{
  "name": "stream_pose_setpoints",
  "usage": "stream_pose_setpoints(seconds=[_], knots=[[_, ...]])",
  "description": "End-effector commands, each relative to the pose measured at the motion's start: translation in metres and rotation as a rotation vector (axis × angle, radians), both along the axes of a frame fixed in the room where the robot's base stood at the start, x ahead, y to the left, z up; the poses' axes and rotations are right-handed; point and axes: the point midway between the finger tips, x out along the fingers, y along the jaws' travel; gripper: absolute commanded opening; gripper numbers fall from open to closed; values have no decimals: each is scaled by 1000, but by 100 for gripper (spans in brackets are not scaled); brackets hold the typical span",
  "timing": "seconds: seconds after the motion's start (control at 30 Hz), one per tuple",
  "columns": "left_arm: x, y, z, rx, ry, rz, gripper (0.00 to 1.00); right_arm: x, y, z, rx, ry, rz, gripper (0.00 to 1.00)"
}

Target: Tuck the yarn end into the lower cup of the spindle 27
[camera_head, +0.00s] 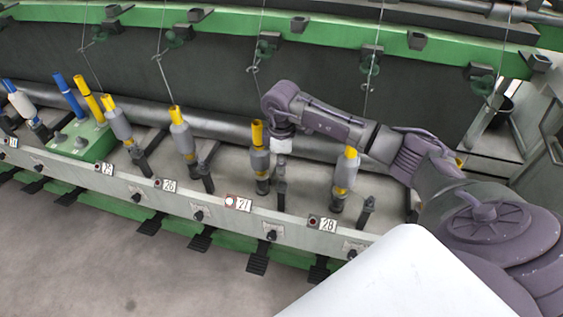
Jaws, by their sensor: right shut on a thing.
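My right gripper (281,148) hangs from the purple arm, pointing down, just right of the bobbin of spindle 27. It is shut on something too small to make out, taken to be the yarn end. The spindle 27 bobbin (260,162) is a grey package on a yellow tube, standing upright behind the plate marked 27 (238,203). A dark post (281,190) stands directly below the gripper, beside the bobbin. The lower cup cannot be told apart at this size. My left gripper is not in view.
Neighbouring bobbins stand on the left (182,135) and right (346,172), close to my right arm. A green box (85,140) with blue and yellow tubes sits at the left. Thin yarns hang from the green rail (325,30). The floor (110,260) in front is clear.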

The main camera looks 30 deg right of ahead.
Motion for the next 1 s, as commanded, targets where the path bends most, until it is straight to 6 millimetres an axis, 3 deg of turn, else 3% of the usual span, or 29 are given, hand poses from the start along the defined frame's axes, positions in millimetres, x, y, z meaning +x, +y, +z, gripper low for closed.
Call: stream_pose_setpoints(seconds=[0.5,1.0], knots=[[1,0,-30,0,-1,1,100,0,0,-34,-1,1,2,3],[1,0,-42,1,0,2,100,0,0,-56,0,0,2,3]])
